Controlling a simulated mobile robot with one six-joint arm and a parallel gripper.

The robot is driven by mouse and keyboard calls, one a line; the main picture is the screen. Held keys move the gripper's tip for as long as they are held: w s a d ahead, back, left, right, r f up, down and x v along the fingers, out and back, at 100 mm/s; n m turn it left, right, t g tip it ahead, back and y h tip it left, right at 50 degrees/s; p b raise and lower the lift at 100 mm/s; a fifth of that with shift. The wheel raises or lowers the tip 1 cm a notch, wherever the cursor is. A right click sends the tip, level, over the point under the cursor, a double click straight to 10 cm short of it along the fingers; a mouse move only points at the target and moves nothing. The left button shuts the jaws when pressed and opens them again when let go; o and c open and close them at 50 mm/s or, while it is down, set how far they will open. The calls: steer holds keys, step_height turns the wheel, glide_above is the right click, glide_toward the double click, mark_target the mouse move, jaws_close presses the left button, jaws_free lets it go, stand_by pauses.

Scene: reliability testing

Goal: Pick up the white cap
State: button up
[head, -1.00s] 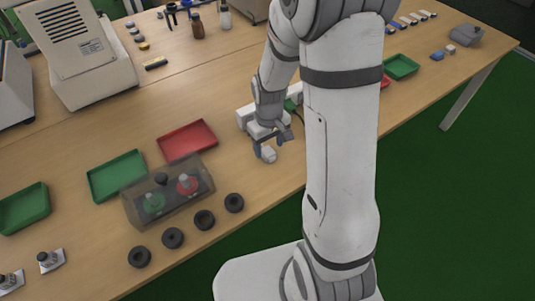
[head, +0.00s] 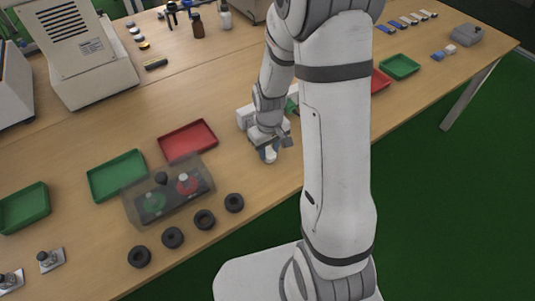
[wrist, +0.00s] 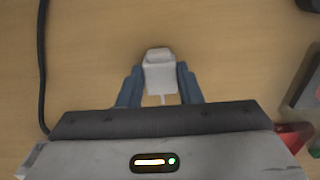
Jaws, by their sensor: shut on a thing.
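The white cap (wrist: 158,72) is a small white block-like piece in the wrist view, between the two blue-grey fingers of my gripper (wrist: 160,86). The fingers are shut on its sides, and its far end sticks out past the fingertips. In the head view the cap (head: 270,155) shows as a small white spot under my gripper (head: 269,150), low over the wooden table or on it; I cannot tell which.
A red tray (head: 188,141), a green tray (head: 117,175) and a clear-covered box (head: 168,195) with a red and a green button stand left of my gripper. Several black rings (head: 204,220) lie near the front edge. A dark cable (wrist: 42,70) runs at the left in the wrist view.

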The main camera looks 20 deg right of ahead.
mark_target(269, 153)
steer(key=shift+c, duration=0.3)
step_height(269, 153, up, 10)
steer(key=shift+p, duration=0.3)
steer(key=shift+s, duration=0.1)
stand_by(0.4)
